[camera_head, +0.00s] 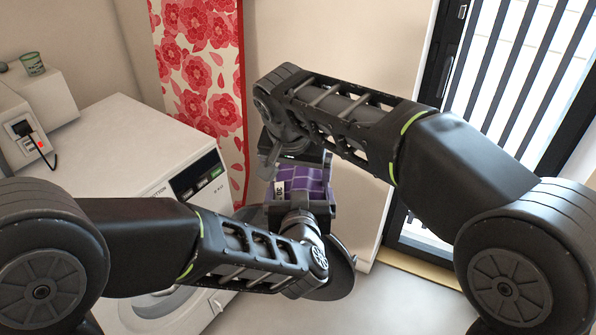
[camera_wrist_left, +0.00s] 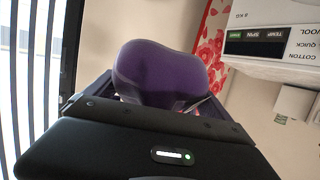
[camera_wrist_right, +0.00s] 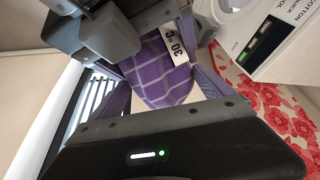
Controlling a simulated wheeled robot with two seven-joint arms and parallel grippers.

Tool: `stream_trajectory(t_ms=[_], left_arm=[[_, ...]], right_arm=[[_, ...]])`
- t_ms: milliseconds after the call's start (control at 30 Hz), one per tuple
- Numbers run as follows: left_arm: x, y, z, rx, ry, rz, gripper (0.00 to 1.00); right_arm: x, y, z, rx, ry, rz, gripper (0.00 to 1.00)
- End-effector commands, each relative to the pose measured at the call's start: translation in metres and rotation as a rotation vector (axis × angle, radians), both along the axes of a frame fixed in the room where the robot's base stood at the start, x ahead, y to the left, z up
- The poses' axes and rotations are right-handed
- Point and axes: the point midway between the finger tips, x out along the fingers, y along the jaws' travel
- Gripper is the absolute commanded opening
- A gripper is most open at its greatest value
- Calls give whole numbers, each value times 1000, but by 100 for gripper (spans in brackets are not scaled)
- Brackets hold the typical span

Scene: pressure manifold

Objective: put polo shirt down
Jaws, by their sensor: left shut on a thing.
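The polo shirt (camera_head: 305,180) is a folded purple bundle with a pale check pattern and a white label in the head view. In the right wrist view, the shirt (camera_wrist_right: 160,72) shows its label reading 30 °C. My left gripper (camera_head: 298,203) is shut on the shirt and holds it in the air in front of the washing machine. The left wrist view shows the shirt's rounded plain purple side (camera_wrist_left: 160,72). My right gripper (camera_head: 292,156) is just above and behind the shirt, its fingers apart on either side of it in the right wrist view. Fingertip contact is hidden.
A white washing machine (camera_head: 120,150) stands at the left, its top mostly clear. A red floral curtain (camera_head: 200,70) hangs at the back. A barred glass door (camera_head: 510,80) is at the right.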

Motion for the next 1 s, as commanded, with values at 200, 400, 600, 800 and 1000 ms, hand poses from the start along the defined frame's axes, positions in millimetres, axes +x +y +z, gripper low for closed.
stream_trajectory(t_ms=[200,400,600,800,1000], left_arm=[[0,0,1,-1,-1,0,44],[0,0,0,-1,-1,0,44],[0,0,0,-1,-1,0,100],[0,0,0,0,0,0,100],[-7,0,3,-2,-1,1,100]], right_arm=[[0,0,0,1,0,0,66],[0,0,0,1,0,0,50],[0,1,1,2,-1,1,34],[0,0,1,1,-1,0,18],[0,0,1,1,-1,0,18]])
